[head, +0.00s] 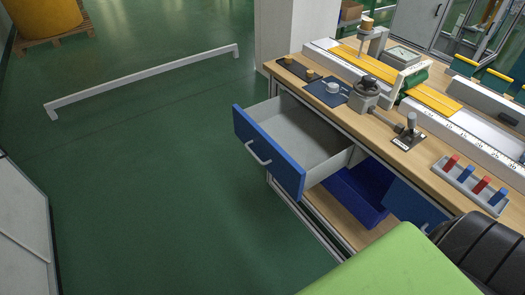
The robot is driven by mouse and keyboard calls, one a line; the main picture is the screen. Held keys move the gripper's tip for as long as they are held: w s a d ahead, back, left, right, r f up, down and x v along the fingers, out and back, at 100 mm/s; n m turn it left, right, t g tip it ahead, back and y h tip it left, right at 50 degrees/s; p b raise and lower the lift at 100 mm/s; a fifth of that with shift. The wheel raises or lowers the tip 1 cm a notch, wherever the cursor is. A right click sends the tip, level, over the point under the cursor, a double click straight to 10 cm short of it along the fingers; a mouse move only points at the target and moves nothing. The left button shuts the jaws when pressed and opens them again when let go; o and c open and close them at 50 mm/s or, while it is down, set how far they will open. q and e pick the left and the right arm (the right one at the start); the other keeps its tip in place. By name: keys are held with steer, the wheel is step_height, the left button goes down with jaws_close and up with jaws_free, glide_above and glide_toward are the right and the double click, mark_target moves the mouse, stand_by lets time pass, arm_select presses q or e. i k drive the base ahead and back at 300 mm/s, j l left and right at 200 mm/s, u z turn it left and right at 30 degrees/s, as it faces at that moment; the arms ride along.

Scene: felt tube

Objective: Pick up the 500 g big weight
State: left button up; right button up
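Small brass-coloured weights sit on a dark mat (297,71) at the far left end of the workbench: one at the back (288,60) and one nearer (313,75). Another brass-coloured cylinder (367,23) sits on top of a grey post at the back of the bench. No 500 g marking is readable, so I cannot tell which is the big weight. Neither of my grippers shows in the head view.
A blue-fronted drawer (272,152) stands open and empty, jutting from the wooden bench (433,156). A blue mat (321,92), a grey clamp device (366,95) and a rack of red and blue pegs (469,186) crowd the top. A low white rail (145,82) stands on open green floor.

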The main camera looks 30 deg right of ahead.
mark_target(366, 25)
steer(key=i+l+z, duration=0.1)
steer(key=i+z, duration=0.4)
steer(key=i+j+z, duration=0.1)
steer(key=i+z, duration=0.35)
steer(key=i+j+z, duration=0.2)
steer(key=i+z, duration=0.3)
steer(key=i+j+z, duration=0.3)
steer(key=z, duration=0.2)
steer(key=j, duration=0.1)
